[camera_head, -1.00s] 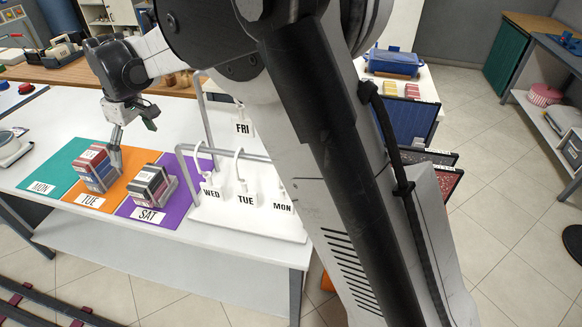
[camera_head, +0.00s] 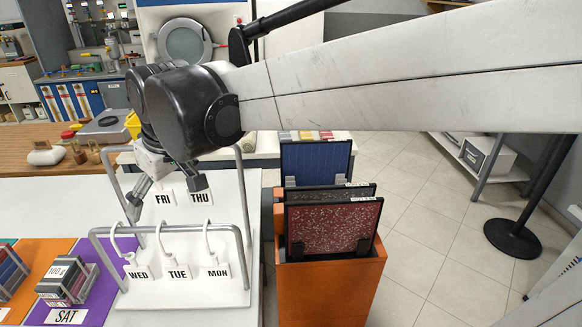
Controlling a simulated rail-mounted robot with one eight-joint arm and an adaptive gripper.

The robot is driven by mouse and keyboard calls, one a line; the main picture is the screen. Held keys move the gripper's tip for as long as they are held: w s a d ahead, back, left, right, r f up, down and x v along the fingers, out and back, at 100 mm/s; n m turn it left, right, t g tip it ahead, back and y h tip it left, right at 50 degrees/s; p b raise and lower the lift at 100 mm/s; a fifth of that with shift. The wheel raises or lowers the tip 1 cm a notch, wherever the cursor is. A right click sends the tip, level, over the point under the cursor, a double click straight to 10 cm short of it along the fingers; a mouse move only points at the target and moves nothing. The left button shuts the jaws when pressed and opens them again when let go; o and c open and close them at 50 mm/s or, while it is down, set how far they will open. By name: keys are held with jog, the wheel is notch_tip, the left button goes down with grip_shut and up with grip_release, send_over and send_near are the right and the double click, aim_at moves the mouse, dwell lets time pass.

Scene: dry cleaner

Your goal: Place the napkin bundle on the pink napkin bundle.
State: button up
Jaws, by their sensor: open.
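My gripper (camera_head: 165,190) is open and hangs over the white tag rack, near the FRI tag, with nothing seen between its fingers. A banded bundle (camera_head: 68,280) in grey and dull pink, with a white label, lies on the purple SAT mat. Another bundle (camera_head: 10,272) in blue and red lies on the orange mat and is cut by the left edge. Small yellow and pinkish items (camera_head: 306,135) lie on the far white table, partly hidden by my arm. I cannot tell for certain which of these is the pink napkin bundle.
The white tag rack (camera_head: 238,297) has grey metal bars and hooks around and below my gripper. An orange bin (camera_head: 330,294) with upright blue and red speckled panels stands to its right. A black post base (camera_head: 512,238) stands on the open tiled floor.

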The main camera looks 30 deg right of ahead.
jog(key=s+d+f+m+t, duration=0.1)
jog(key=s+d+f+m, duration=0.1)
jog(key=s+d, duration=0.4)
jog(key=s+d+f+m+t+h, duration=0.1)
jog(key=s+d+f+m, duration=0.2)
jog(key=s+d, duration=0.3)
jog(key=s+f, duration=0.1)
jog(key=s, duration=0.3)
jog(key=shift+d+f+t, duration=0.2)
jog(key=shift+t, duration=0.1)
